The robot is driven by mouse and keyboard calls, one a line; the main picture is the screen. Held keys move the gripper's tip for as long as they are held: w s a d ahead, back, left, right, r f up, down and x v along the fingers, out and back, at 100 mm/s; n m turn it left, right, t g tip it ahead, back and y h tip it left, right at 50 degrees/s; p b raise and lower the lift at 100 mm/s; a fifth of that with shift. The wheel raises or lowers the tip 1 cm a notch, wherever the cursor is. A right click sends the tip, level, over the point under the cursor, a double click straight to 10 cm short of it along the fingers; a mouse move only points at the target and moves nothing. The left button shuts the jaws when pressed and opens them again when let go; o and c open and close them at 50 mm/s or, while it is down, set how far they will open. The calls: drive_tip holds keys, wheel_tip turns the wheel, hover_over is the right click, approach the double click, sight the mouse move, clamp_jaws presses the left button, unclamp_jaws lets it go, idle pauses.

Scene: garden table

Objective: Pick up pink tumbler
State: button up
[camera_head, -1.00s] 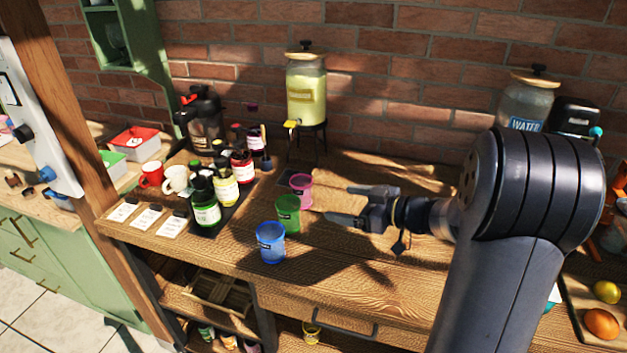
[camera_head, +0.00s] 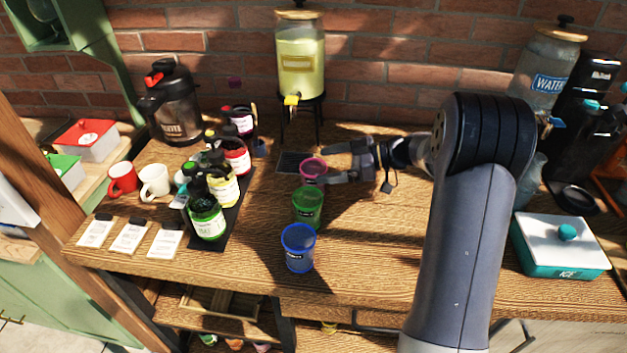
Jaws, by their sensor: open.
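The pink tumbler (camera_head: 312,169) stands upright on the wooden table, at the far end of a short row of tumblers. The green tumbler (camera_head: 307,207) stands just in front of it, and the blue tumbler (camera_head: 298,249) is nearest the front edge. My gripper (camera_head: 330,164) comes in from the right with its jaws open. Its fingertips are at the pink tumbler's right side, one toward the back and one toward the front. I cannot tell whether they touch it.
A lemonade dispenser (camera_head: 300,62) stands behind the pink tumbler. Syrup bottles (camera_head: 206,212) stand on a dark tray to the left, with a red mug (camera_head: 122,179) and white mug (camera_head: 154,182) beyond. A teal ice box (camera_head: 560,247) is at right. The table's front middle is clear.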

sight(307, 168)
drive_tip(key=x, duration=0.3)
drive_tip(key=s+x, duration=0.1)
drive_tip(key=x, duration=0.1)
drive_tip(key=shift+w+a+p, duration=0.1)
drive_tip(key=shift+p, duration=0.3)
drive_tip(key=shift+w+a+f, duration=0.15)
drive_tip(key=shift+a, duration=0.3)
drive_tip(key=shift+c, duration=0.5)
drive_tip(key=c, duration=1)
